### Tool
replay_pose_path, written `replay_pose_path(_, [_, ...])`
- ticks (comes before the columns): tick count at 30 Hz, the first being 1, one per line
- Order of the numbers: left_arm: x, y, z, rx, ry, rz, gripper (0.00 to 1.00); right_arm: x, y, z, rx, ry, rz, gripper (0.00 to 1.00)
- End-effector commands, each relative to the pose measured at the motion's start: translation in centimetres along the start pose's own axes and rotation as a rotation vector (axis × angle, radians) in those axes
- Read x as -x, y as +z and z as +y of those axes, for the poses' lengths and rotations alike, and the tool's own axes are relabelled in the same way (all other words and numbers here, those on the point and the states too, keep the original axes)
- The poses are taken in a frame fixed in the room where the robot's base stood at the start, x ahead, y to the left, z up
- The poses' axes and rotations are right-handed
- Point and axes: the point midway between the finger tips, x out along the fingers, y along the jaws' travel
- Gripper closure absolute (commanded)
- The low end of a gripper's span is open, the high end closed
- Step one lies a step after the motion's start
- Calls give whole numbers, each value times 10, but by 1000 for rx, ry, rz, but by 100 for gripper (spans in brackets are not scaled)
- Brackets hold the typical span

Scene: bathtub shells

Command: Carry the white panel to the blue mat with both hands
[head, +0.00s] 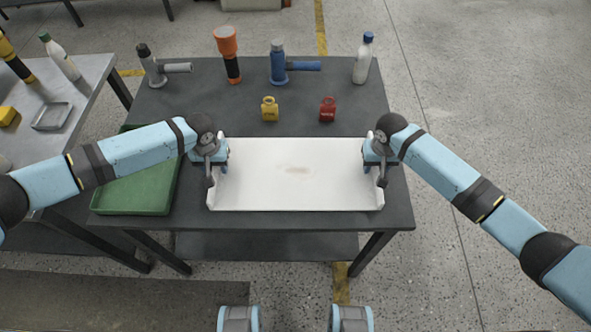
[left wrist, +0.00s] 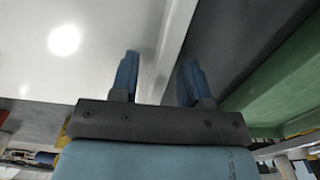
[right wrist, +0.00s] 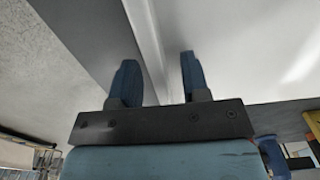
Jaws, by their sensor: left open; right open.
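The white panel (head: 296,175), a wide shallow piece with raised side edges, lies on the dark table. My left gripper (head: 211,168) is at its left edge, open. In the left wrist view the two fingers (left wrist: 158,80) stand on either side of the raised edge of the panel (left wrist: 95,50), with gaps showing. My right gripper (head: 380,168) is at the right edge, also open. In the right wrist view its fingers (right wrist: 158,80) stand on either side of the other raised edge of the panel (right wrist: 235,50). I see no blue mat in these views.
A green tray (head: 107,197) lies left of the panel, under my left arm. Yellow (head: 270,111) and red (head: 327,111) small containers stand just behind the panel. Bottles, tools and an orange-topped torch (head: 228,55) line the table's back. A grey table (head: 80,92) stands at left.

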Motion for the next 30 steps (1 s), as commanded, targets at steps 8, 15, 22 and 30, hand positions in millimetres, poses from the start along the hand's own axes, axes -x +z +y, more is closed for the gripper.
replay_pose_path(8, [-4, 0, 0, 0, 0, 0, 57, -4, 0, 0, 0, 0, 0, 57])
replay_pose_path(15, [-4, 0, 0, 1, 0, 0, 92, -4, 0, 0, 0, 0, 0, 92])
replay_pose_path(22, [-3, 0, 0, 1, 0, 0, 100, -4, 0, 0, 0, 0, 0, 100])
replay_pose_path(30, [-1, -1, 0, 1, 0, 2, 100, -1, -1, 0, 0, -1, 1, 100])
